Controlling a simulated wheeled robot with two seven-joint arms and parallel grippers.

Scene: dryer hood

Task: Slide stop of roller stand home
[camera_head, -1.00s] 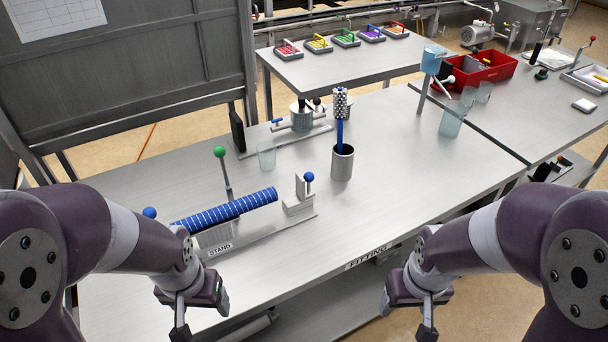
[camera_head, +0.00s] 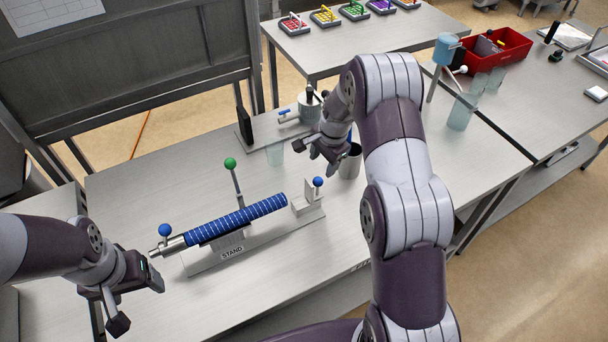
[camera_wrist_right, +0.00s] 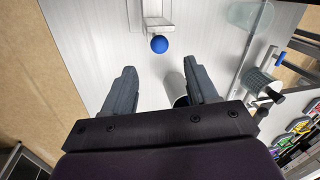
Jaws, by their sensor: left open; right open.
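The roller stand (camera_head: 205,262), marked STAND, lies on the bench with a blue ribbed roller (camera_head: 235,222) on it. The stop (camera_head: 309,198) is a small metal block with a blue ball knob (camera_head: 318,181) at the stand's right end, close to the roller's end but apart from it. In the right wrist view the knob (camera_wrist_right: 159,44) shows ahead of the fingers. My right gripper (camera_head: 316,158) is open and empty, above the bench behind the stop. My left gripper (camera_head: 137,302) is open and empty, left of the stand near the front edge.
A green-knobbed lever (camera_head: 231,165) and another blue knob (camera_head: 165,230) rise by the stand. A metal cup (camera_head: 350,165) stands partly hidden behind my right gripper. A clear glass (camera_head: 275,154) is to its left. Bench room is free left of the stand.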

